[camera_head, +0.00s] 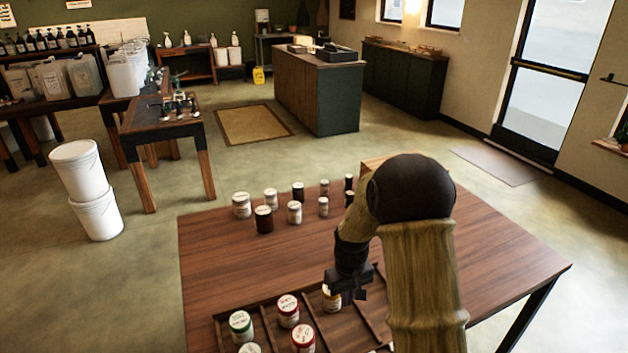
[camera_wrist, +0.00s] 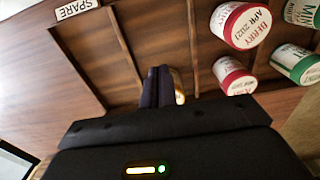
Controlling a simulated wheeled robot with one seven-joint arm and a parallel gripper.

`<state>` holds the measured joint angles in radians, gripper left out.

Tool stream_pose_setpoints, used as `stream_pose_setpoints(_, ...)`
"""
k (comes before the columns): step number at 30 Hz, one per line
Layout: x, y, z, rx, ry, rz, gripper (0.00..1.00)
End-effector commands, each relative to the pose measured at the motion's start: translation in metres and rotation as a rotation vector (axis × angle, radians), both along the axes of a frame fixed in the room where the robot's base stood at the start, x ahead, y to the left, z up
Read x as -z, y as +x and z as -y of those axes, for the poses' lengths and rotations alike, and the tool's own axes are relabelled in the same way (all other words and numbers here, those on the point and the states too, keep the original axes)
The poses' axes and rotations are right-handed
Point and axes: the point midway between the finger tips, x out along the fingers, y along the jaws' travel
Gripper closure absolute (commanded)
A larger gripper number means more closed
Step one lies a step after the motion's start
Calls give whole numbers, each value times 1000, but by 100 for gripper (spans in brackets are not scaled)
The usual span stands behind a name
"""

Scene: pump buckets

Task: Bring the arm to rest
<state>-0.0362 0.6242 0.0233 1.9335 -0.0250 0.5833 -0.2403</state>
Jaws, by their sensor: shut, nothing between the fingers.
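My gripper (camera_head: 347,291) is at the end of my arm, low over the wooden tray (camera_head: 366,312) at the front of the table. In the wrist view its two fingers (camera_wrist: 158,84) are together with nothing between them. A small jar with a yellowish rim (camera_head: 331,299) stands in the tray right by the fingers. In the wrist view the fingers hide most of this jar (camera_wrist: 179,88); I cannot tell whether they touch it.
A "SPARE" label (camera_wrist: 77,9) marks one compartment. Several white and dark jars (camera_head: 264,219) stand farther back. The wooden table (camera_head: 215,265) is bare at left. White buckets (camera_head: 97,214) stand on the floor.

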Motion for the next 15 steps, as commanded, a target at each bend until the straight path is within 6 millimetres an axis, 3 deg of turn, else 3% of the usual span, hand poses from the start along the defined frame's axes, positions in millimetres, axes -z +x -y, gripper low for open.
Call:
stream_pose_setpoints(5,-24,-15,4,33,1,28,100)
stream_pose_setpoints(15,-98,-98,17,186,14,140,100)
